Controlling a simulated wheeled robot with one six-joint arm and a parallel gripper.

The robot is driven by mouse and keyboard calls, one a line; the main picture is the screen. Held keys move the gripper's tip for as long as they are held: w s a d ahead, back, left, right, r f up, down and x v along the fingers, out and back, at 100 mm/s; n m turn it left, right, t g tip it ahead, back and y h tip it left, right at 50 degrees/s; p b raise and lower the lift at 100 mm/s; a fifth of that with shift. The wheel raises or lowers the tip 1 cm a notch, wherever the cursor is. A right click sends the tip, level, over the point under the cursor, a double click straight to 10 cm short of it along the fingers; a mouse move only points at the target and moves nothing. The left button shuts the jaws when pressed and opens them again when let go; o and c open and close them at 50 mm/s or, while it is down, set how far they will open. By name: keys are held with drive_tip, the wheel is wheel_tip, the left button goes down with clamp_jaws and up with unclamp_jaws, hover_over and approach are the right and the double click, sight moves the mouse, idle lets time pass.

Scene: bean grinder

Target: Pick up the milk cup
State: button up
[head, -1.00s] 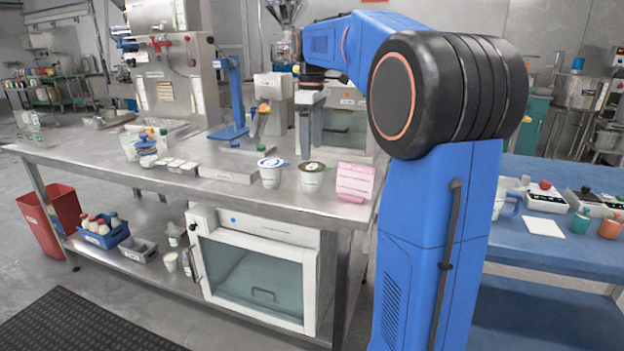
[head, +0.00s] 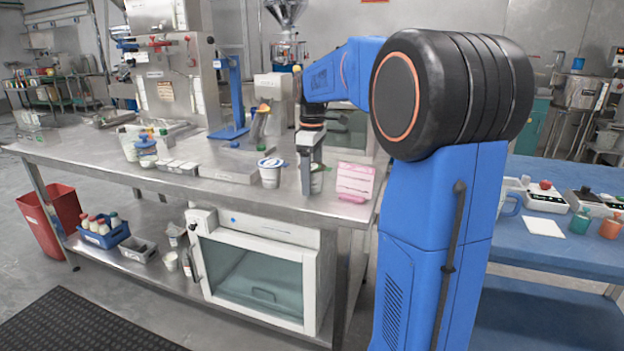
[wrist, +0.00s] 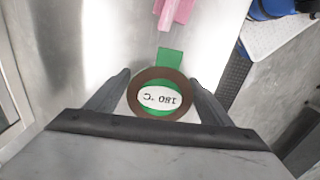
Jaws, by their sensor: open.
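In the head view my gripper (head: 311,188) covers most of the cup (head: 317,182). A second white cup with a blue-edged lid (head: 270,173) stands upright just to the left. I cannot read which cup is the milk.
A pink card stand (head: 355,182) is close on the right of my gripper. A flat steel tray (head: 228,172) lies to the left, beyond the blue-lidded cup. The table's front edge (head: 270,203) is near. A blue table (head: 560,252) stands at the right.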

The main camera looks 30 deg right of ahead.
drive_tip(key=c, duration=1.5)
drive_tip(key=shift+r, duration=0.1)
wheel_tip(320, 180, up, 10)
drive_tip(key=shift+f, duration=0.1)
